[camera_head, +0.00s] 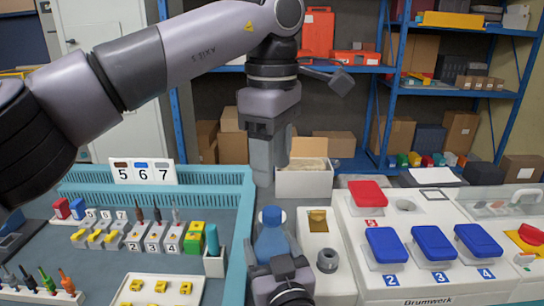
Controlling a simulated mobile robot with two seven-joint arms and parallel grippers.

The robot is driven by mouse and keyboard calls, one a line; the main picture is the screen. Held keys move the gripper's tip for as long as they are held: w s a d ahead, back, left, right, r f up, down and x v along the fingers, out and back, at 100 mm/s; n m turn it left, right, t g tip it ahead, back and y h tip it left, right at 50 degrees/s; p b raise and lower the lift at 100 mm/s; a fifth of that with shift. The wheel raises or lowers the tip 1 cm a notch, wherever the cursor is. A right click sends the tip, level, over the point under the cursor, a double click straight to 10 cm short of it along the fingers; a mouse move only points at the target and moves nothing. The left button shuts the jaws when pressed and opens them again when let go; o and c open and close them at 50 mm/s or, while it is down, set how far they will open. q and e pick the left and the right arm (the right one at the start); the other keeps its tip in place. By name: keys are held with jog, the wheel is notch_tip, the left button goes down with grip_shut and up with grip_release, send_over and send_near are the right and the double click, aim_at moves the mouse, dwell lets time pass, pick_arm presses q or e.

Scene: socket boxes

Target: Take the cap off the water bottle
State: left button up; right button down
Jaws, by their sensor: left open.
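My right gripper (280,270) comes in from the bottom edge, at the lower part of the bottle. Its fingers look to be at the bottle's sides, but whether they are closed on it is not clear. The bottle's base is hidden behind this gripper.
A white open box (304,182) stands behind the bottle. To the right is a white panel with blue lids (434,243) and a red lid (368,194). To the left is a teal-edged tray (150,178) with several small blocks and tools. Blue shelves stand at the back.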

aim_at(272, 211)
pick_arm(q)
jog(key=m, duration=1.2)
jog(key=shift+m, duration=0.4)
jog(key=shift+f, duration=4)
grip_shut()
